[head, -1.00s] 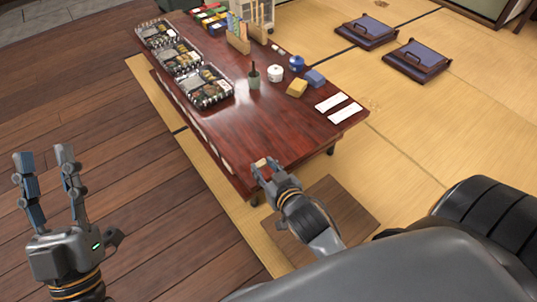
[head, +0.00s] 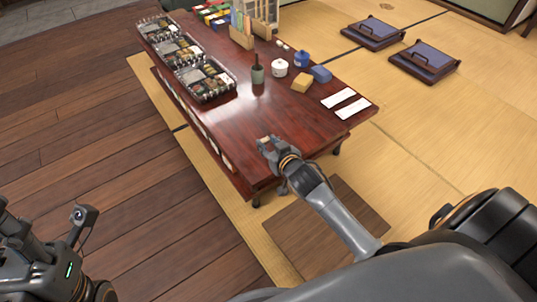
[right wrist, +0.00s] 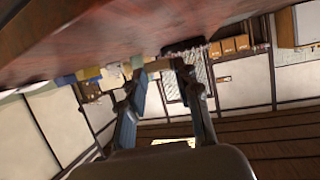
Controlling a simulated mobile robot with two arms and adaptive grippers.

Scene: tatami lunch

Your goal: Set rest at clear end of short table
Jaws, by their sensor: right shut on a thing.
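My right gripper (head: 268,143) is over the near end of the dark red low table (head: 225,117), close to the tabletop. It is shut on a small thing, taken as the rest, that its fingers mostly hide. In the right wrist view the two fingers (right wrist: 165,78) are apart, with the table's surface above them; the held thing is not clear there. The tabletop around the gripper is bare. My left gripper (head: 42,212) is at the lower left over the wooden floor, open and empty, partly cut off by the picture's edge.
Several bento trays (head: 205,83) line the table's left side. A dark green cup (head: 258,75), white pot (head: 279,67), blue jar (head: 302,59), yellow block (head: 301,83), blue block (head: 320,74) and white cards (head: 338,97) stand or lie farther right. Cushioned seats (head: 424,61) lie beyond.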

